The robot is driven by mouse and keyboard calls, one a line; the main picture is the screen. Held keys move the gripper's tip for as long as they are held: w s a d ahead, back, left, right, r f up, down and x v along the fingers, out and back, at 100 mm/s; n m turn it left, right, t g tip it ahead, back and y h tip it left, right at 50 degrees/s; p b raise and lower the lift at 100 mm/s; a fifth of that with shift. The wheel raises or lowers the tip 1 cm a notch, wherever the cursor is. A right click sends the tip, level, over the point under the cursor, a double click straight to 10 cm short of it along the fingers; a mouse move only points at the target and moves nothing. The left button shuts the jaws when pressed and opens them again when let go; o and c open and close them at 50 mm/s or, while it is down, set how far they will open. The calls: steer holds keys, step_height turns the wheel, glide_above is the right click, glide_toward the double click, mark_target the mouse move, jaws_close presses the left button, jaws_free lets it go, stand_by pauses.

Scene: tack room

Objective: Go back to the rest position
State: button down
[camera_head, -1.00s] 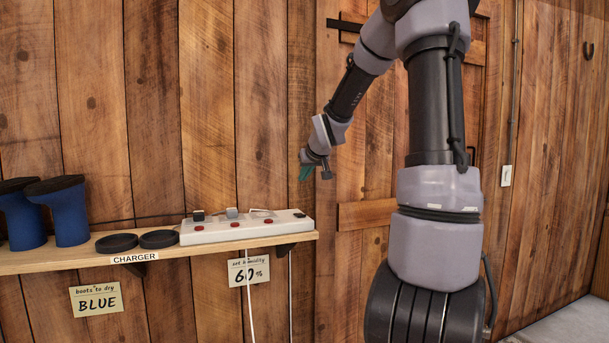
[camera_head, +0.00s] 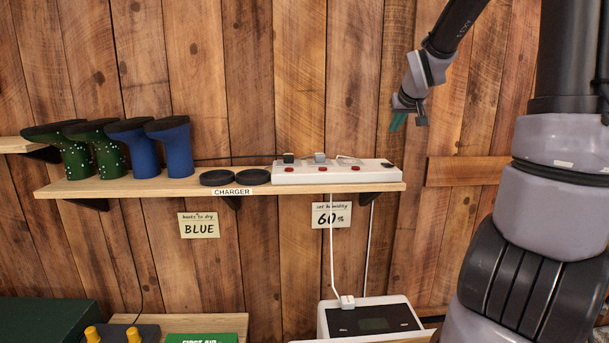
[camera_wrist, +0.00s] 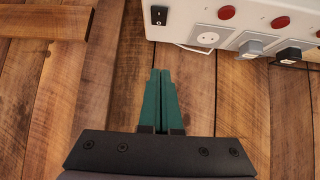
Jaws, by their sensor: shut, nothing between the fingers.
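The white power strip (camera_head: 335,172) is on the shelf, left of and below my gripper in the head view. It also shows at the top right of the wrist view (camera_wrist: 205,13). My gripper appears apart from it.
The wooden shelf (camera_head: 300,188) holds two green boots (camera_head: 75,152), two blue boots (camera_head: 176,150) and two black discs (camera_head: 217,178). Notes reading BLUE (camera_head: 199,225) and 60% (camera_head: 331,215) hang below. A white device (camera_head: 370,318) stands lower down. A wooden rail (camera_head: 460,172) is at right.

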steer(key=s+a+r+m+g+y, duration=0.1)
steer(key=s+a, duration=0.1)
steer(key=s, duration=0.8)
steer(key=s+a+r+m+y, duration=0.1)
steer(key=s+a, duration=0.2)
steer(key=s, duration=0.8)
steer(key=s+a+r+m+g, duration=0.1)
steer(key=s+a+r+m, duration=0.1)
steer(key=s, duration=0.8)
steer(key=shift+s+a+g+y, duration=0.3)
steer(key=shift+a+y, duration=0.1)
steer(key=shift+a, duration=0.3)
steer(key=shift+d+r, duration=0.1)
steer(key=shift+d, duration=0.05)
